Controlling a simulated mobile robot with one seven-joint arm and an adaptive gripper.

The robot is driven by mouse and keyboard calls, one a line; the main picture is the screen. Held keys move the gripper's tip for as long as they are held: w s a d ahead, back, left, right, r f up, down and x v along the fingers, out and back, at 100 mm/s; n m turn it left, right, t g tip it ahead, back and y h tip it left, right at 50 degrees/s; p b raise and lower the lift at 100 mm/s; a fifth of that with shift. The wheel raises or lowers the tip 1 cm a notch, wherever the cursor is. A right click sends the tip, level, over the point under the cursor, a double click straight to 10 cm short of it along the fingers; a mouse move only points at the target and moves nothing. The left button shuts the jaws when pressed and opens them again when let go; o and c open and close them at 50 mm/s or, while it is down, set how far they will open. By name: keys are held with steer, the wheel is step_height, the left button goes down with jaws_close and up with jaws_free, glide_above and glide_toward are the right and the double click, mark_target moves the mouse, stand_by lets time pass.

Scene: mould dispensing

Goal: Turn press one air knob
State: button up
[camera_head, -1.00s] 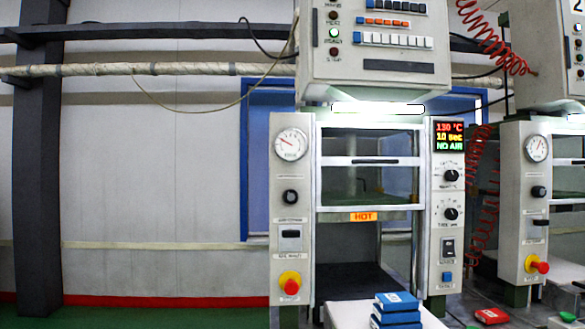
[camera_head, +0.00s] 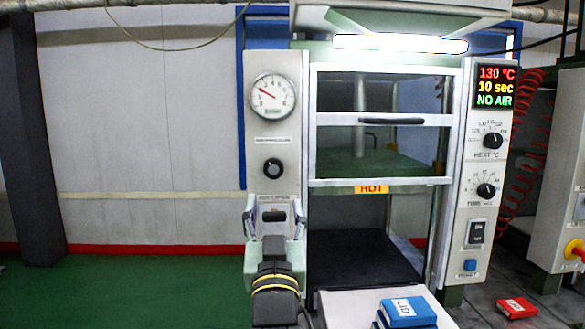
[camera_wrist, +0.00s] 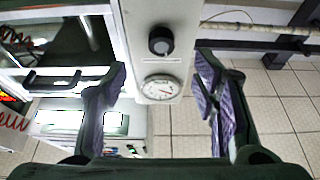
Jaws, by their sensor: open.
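The black round air knob (camera_head: 273,168) is on the left panel of the press, below the white pressure gauge (camera_head: 272,96). My gripper (camera_head: 274,208) is open and empty, just below the knob in the head view, with its fingers spread wide. In the wrist view the knob (camera_wrist: 160,41) shows between and beyond the open fingers (camera_wrist: 160,75), apart from both. The gauge (camera_wrist: 161,88) also lies between the fingers there. The gripper hides the lower part of the left panel in the head view. The display (camera_head: 495,86) reads 130 °C, 10 sec and NO AIR.
The press's glass guard (camera_head: 380,153) carries a HOT label. Two dials, HEAT (camera_head: 493,141) and TIME (camera_head: 487,191), are on the right panel. Blue boxes (camera_head: 408,311) stand in front on a white surface. A second press (camera_head: 560,175) is at right. The floor at left is clear.

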mark_target(274, 173)
steer(key=p+x, duration=0.3)
steer(key=x, duration=0.6)
steer(key=shift+a+r, duration=0.15)
steer(key=shift+r, duration=0.1)
steer(key=shift+w+r+p, duration=0.1)
steer(key=shift+w+p, duration=0.3)
steer(key=shift+w, duration=0.3)
steer(key=shift+c, duration=0.3)
steer(key=c, duration=1.1)
